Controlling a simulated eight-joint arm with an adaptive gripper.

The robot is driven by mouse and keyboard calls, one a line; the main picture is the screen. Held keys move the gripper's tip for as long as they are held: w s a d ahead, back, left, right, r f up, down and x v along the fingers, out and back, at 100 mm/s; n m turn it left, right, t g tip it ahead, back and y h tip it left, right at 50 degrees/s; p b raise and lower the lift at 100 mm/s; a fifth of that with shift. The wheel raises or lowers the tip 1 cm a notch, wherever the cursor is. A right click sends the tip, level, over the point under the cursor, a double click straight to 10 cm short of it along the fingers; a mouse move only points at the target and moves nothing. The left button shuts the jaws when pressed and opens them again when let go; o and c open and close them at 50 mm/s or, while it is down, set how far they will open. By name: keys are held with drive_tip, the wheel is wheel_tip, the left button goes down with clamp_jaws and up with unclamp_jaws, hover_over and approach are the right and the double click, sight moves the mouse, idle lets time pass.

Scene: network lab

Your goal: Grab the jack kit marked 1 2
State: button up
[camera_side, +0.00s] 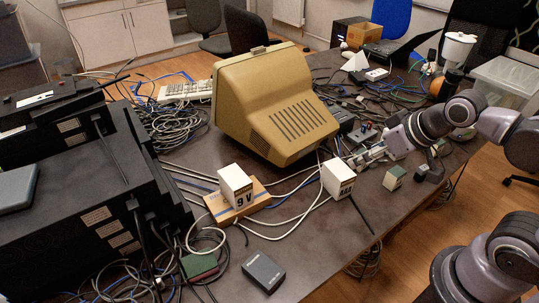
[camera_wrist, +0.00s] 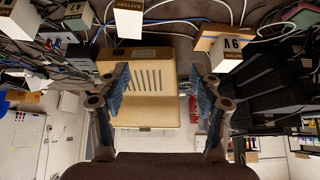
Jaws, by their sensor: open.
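A small green-and-white box (camera_side: 394,178) stands on the table, right of a white battery box. It looks like a jack kit, but its marking is too small to read in the side view. What seems to be the same box (camera_wrist: 77,18) shows at the top left of the wrist view, with a small dark mark that I cannot read surely. My gripper (camera_side: 370,154) is above the table behind and left of this box, apart from it. In the wrist view my gripper (camera_wrist: 160,72) has its fingers wide apart with nothing held between them.
The white battery box (camera_side: 337,178) stands close in front of my gripper. A 9 V box (camera_side: 236,187) sits on a flat brown box (camera_side: 250,203). A beige monitor (camera_side: 270,100) stands to the left. Cables cross the table. The front right tabletop is mostly clear.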

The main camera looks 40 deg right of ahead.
drive_tip(key=w+d+r+m+g+h, duration=0.1)
drive_tip(key=w+d+m+g+h, duration=0.1)
drive_tip(key=w+d+m, duration=0.65)
drive_tip(key=w+d+r+m+g+h, duration=0.1)
drive_tip(key=w+d, duration=0.5)
drive_tip(key=d, duration=0.8)
drive_tip(key=d+f+m+g, duration=0.1)
drive_tip(key=d+f+m, duration=0.1)
drive_tip(key=d+f, duration=0.4)
drive_tip(key=d+f+m+g+h, duration=0.1)
drive_tip(key=d+f+m, duration=0.2)
drive_tip(key=d+f, duration=0.3)
drive_tip(key=d+f+m+g, duration=0.1)
drive_tip(key=d+f, duration=0.4)
drive_tip(key=d, duration=0.9)
drive_tip(key=shift+s+f+m+g+h, duration=0.3)
drive_tip(key=shift+s+f+m+g, duration=0.1)
drive_tip(key=shift+m, duration=0.35)
drive_tip(key=shift+x, duration=3.1)
drive_tip(key=shift+w, duration=0.1)
drive_tip(key=c, duration=1.3)
